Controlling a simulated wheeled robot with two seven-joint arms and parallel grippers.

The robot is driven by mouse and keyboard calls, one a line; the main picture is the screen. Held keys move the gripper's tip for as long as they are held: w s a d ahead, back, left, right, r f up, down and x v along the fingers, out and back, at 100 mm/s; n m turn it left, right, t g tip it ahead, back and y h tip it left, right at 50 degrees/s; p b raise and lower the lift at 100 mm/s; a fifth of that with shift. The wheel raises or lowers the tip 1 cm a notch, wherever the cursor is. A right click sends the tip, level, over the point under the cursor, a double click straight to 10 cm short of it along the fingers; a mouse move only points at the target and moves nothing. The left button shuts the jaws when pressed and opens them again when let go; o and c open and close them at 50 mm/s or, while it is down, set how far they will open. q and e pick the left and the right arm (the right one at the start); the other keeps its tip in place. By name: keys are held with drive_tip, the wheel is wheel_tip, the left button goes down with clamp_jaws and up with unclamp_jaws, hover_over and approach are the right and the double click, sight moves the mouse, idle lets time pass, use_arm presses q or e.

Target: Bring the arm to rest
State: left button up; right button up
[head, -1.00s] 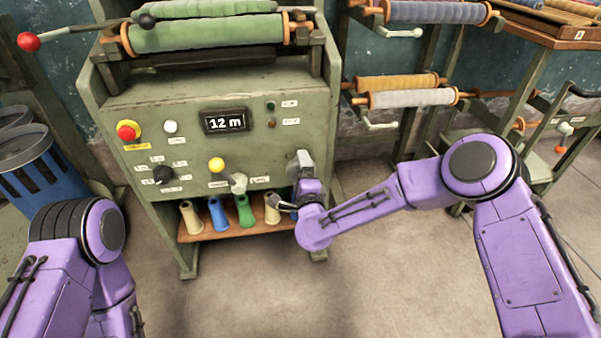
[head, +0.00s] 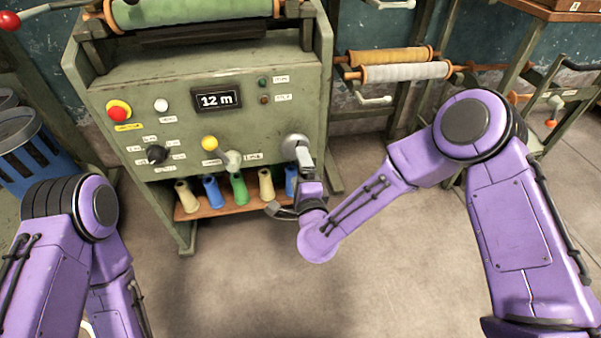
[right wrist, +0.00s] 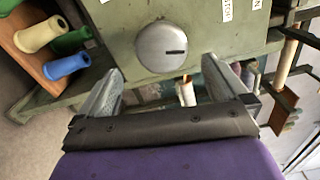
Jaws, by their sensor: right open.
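My right arm reaches in from the right in the head view. Its gripper (head: 288,180) is open and empty in front of the lower right of a green machine panel (head: 225,130). A round grey slotted disc (head: 293,145) is on the panel just behind the upper finger. In the right wrist view, the disc (right wrist: 162,46) lies ahead of the spread fingers of the gripper (right wrist: 160,82), with nothing between them. My left arm (head: 75,230) is folded at the lower left, and its gripper is out of view.
The display (head: 216,100) reads 12 m. A red button (head: 118,109), a black knob (head: 157,154) and a yellow-topped control (head: 209,143) are on the panel. Several spools stand on a shelf (head: 215,210) below. Rolls (head: 405,72) hang at the right. The floor in front is clear.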

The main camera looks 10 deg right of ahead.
drive_tip(key=shift+s, duration=1.1)
